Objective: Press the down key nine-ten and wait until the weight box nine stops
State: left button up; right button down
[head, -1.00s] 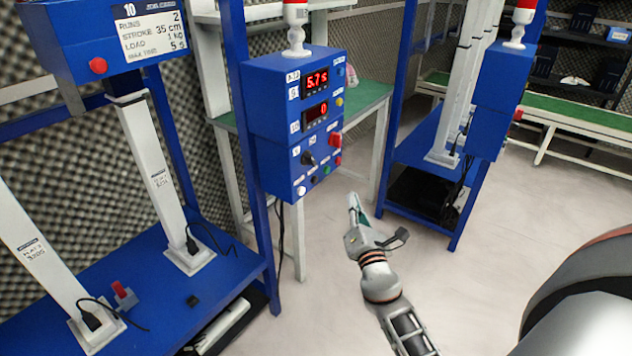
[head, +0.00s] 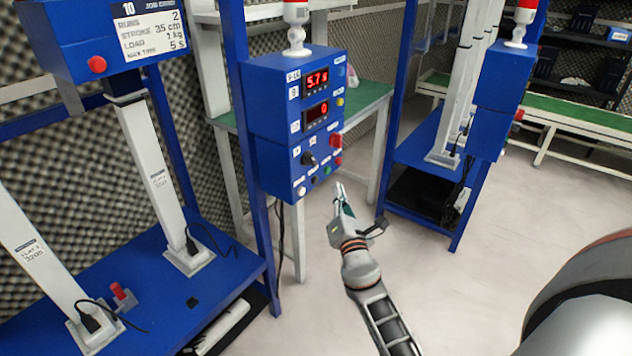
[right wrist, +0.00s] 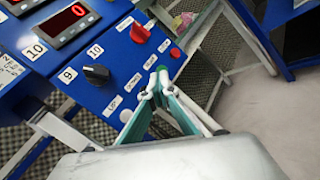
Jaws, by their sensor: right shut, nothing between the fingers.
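A blue control box (head: 272,125) carries two red displays, the upper reading 5.7 s (head: 317,80) and the lower 0 (head: 316,111). A black selector knob (right wrist: 96,74) sits between labels 9 and 10. My right gripper (head: 340,190) is shut and empty, just in front of the key row. In the right wrist view its fingertips (right wrist: 155,82) cover part of the row; contact cannot be told. I cannot make out weight box nine.
A red switch (right wrist: 140,33) sits above the key row. At left, a blue stand (head: 150,290) holds white columns and a box marked 10 (head: 70,45). Another blue stand (head: 428,195) is behind at right. The pale floor (head: 440,300) is clear.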

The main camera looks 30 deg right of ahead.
aim_at(315, 180)
pick_arm(q)
jog(key=shift+w+d+r, duration=0.2)
jog(key=shift+w+r, duration=0.25)
jog(key=shift+w, duration=0.2)
pick_arm(e)
jog(key=w, duration=0.1)
jog(key=w+a, duration=0.1)
jog(key=w, duration=0.1)
jog(key=shift+w+a, duration=0.25)
jog(key=shift+w, duration=0.05)
pick_arm(q)
jog(key=shift+s+a+f, duration=0.1)
jog(key=shift+s+f, duration=0.1)
dwell(0.5)
jog(key=shift+s+f+b, duration=0.1)
jog(key=shift+f+b, duration=0.05)
jog(key=shift+b, duration=0.15)
pick_arm(e)
jog(key=shift+w+a, duration=0.15)
jog(key=shift+w, duration=0.25)
